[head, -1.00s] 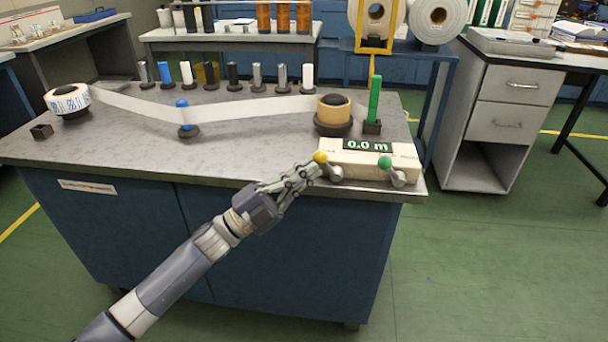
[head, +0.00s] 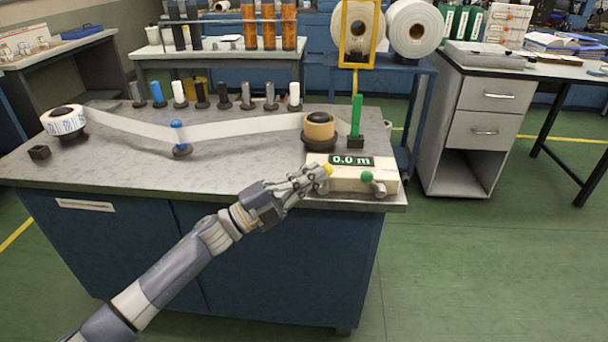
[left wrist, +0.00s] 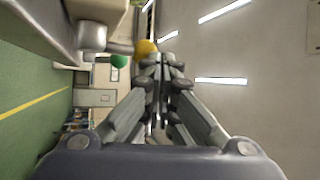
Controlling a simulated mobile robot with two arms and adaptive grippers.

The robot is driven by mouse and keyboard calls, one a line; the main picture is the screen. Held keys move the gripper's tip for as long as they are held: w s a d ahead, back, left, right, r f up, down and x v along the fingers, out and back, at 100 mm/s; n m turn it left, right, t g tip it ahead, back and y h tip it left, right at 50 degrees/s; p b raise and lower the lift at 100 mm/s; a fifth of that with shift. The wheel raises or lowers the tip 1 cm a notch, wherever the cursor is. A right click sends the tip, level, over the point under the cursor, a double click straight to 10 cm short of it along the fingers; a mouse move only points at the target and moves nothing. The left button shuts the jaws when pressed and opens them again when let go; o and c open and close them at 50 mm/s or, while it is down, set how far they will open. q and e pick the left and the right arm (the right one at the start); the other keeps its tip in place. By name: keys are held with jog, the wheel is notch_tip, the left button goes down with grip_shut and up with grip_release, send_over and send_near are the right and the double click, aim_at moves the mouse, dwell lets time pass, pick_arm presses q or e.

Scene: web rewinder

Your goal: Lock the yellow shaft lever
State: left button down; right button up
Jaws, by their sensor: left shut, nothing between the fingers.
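The yellow shaft lever shows as a yellow knob (head: 328,170) at the front of the cream counter box (head: 345,186), below its "0.0 m" display. My left gripper (head: 318,175) is shut and empty, its fingertips at the left side of the knob. They look very close or touching; I cannot tell which. In the left wrist view the yellow knob (left wrist: 146,47) sits just beyond the shut fingertips (left wrist: 157,62), on a grey lever arm. My right gripper is not in view.
A second lever with a green knob (head: 367,176) stands just right of the yellow one. Behind the box are a green post (head: 356,115) and a tan roll (head: 319,127) with white web. The bench front edge lies under my arm.

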pick_arm(q)
jog(key=shift+d+r+p, duration=0.1)
jog(key=shift+d+p, duration=0.25)
jog(key=shift+d, duration=1.5)
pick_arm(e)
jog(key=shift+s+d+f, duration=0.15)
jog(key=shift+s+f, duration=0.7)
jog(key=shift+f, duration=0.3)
pick_arm(q)
jog(key=shift+d, duration=0.15)
jog(key=v, duration=1.2)
